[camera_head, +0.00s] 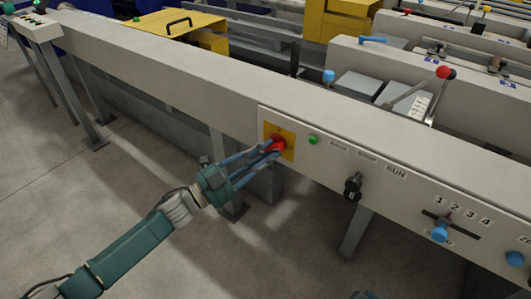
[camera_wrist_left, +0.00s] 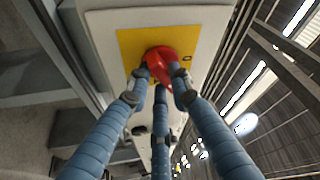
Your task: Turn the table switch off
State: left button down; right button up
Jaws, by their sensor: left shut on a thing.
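The table switch is a red rotary knob (camera_head: 279,144) on a yellow square plate (camera_head: 287,134), at the left end of the control panel on the table's front face. My left gripper (camera_head: 272,150) reaches it from the lower left, its blue fingers shut on the red knob. In the left wrist view the red knob (camera_wrist_left: 158,62) sits between the fingertips (camera_wrist_left: 160,75), against the yellow plate (camera_wrist_left: 196,40). The fingers hide part of the knob, and I cannot read its exact position.
Right of the switch are a green button (camera_head: 313,140), a black selector (camera_head: 353,186) under the RUN lettering, and a blue-knobbed slider (camera_head: 440,232) below numbers. The long grey table (camera_head: 200,70) runs to the upper left. Yellow machine covers (camera_head: 170,30) stand behind. The floor in front is open.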

pick_arm(q)
jog(key=shift+s+d+f+n+t+y+p, duration=0.15)
jog(key=shift+n+t+y+p, duration=0.7)
jog(key=shift+n, duration=1.9)
jog(key=shift+s+d+r+n+t+y+p, duration=0.15)
jog(key=shift+n+t+y, duration=0.2)
jog(key=shift+n+t, duration=1.8)
jog(key=shift+d+f+n+t+y+p, duration=0.15)
jog(key=shift+n+t+y+p, duration=0.3)
jog(key=shift+n, duration=2.95)
pick_arm(e)
jog(key=shift+x, duration=1.5)
jog(key=shift+w, duration=0.1)
pick_arm(q)
jog(key=c, duration=1.5)
grip_release()
jog(key=shift+c, duration=0.2)
pick_arm(e)
jog(key=shift+a+r, duration=0.1)
pick_arm(q)
jog(key=v, duration=1.2)
